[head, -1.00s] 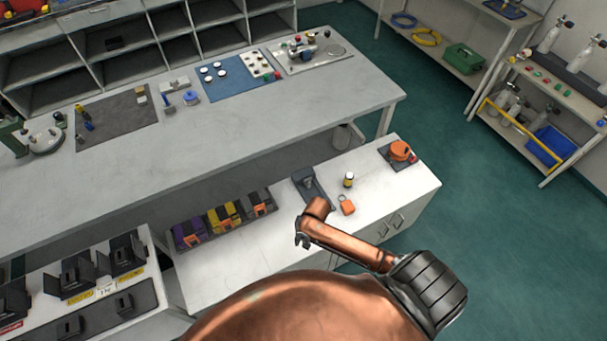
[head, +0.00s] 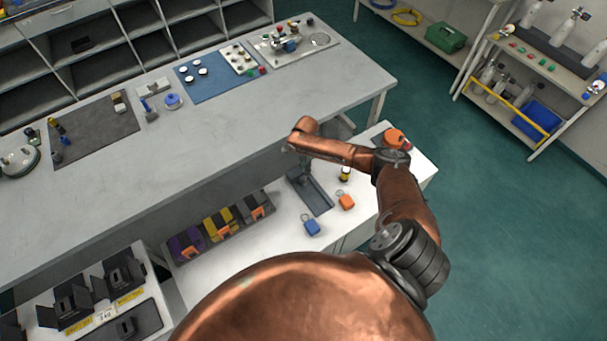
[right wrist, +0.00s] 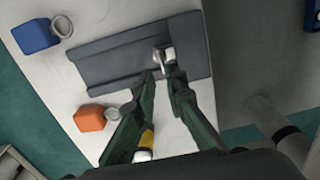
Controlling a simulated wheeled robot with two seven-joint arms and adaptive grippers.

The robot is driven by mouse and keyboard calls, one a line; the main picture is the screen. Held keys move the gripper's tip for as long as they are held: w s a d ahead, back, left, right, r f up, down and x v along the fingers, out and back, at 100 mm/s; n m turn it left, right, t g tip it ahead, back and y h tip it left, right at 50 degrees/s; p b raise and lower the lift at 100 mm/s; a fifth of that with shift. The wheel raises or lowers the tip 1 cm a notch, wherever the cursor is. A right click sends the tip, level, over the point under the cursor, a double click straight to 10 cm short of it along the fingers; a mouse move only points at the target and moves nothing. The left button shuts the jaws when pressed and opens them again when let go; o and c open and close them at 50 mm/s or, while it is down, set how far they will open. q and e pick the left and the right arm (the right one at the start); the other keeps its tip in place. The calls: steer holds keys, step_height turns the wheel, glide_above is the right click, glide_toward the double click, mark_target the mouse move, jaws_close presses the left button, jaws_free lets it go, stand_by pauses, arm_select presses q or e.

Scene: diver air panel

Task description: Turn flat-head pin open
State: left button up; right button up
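A silver pin-like fitting (right wrist: 164,55) stands on a dark grey plate (right wrist: 110,62) in the right wrist view. The plate also shows on the white low counter in the head view (head: 318,199). My right gripper (right wrist: 162,73) reaches over the plate with its two dark green fingers apart. Its fingertips are close to the fitting, one on each side of its lower part in the picture; I cannot tell whether they touch it. In the head view my copper forearm hides most of this gripper. The slot of the pin is too small to make out. My left gripper is not in view.
A blue tag (head: 311,228) and an orange tag (head: 346,202), both with rings, lie beside the plate. A small yellow-banded bottle (head: 344,174) stands near it. A rack of coloured boxes (head: 222,228) is at left. The long grey bench (head: 240,130) rises behind.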

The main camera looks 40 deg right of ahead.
steer(key=f, duration=0.3)
steer(key=f+b, duration=0.1)
steer(key=shift+w+a+f, duration=0.15)
steer(key=shift+w+a, duration=0.05)
steer(key=shift+w, duration=0.05)
steer(key=shift+f, duration=0.65)
jaws_close()
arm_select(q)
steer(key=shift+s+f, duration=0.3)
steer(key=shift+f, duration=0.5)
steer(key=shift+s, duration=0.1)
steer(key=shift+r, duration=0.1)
